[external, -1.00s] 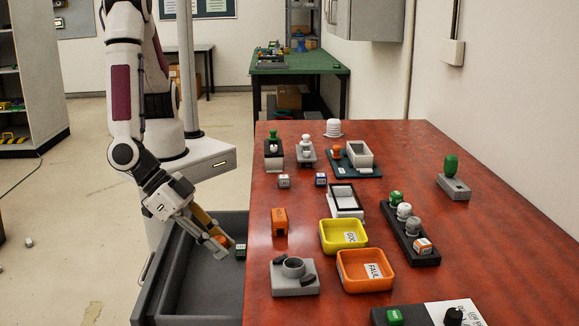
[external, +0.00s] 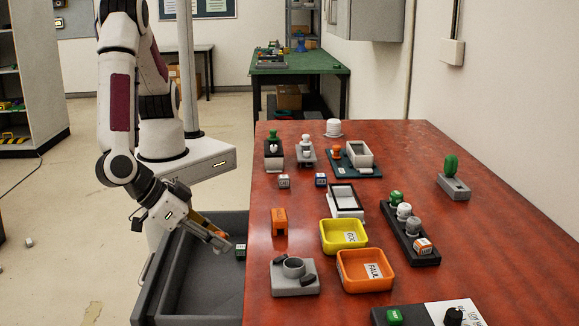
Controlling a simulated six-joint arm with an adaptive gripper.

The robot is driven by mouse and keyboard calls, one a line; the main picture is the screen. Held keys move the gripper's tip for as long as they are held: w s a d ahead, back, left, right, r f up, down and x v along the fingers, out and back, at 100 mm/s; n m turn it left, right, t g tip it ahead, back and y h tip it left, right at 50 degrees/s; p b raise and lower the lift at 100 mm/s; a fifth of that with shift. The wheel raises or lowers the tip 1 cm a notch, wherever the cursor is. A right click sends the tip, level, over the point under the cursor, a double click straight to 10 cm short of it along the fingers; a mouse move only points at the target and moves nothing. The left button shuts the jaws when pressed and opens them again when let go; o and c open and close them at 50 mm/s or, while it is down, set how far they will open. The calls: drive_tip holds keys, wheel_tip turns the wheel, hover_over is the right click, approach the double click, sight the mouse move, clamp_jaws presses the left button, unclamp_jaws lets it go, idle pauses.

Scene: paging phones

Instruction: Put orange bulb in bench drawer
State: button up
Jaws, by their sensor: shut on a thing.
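The bench drawer (external: 205,285) is pulled open at the left side of the red bench, dark grey inside. My gripper (external: 224,245) is over the drawer, tilted down with its fingertips low near the right wall. It is shut on the orange bulb, which the fingers almost wholly hide; only a little orange shows along them. A small dark cube with a pale mark (external: 240,250) is just right of the fingertips. I cannot tell whether the bulb touches the drawer floor.
On the bench (external: 410,160) stand an orange block (external: 279,221), a grey holder (external: 294,278), a yellow tray (external: 330,243), an orange tray (external: 350,284) and a black rack (external: 400,250). Another orange-topped piece (external: 337,149) is farther back. The front of the drawer is clear.

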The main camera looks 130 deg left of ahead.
sight(219, 253)
drive_tip(key=shift+f, duration=2)
drive_tip(key=shift+f, duration=2)
drive_tip(key=shift+f, duration=0.15)
drive_tip(key=o, duration=1)
drive_tip(key=shift+o, duration=0.2)
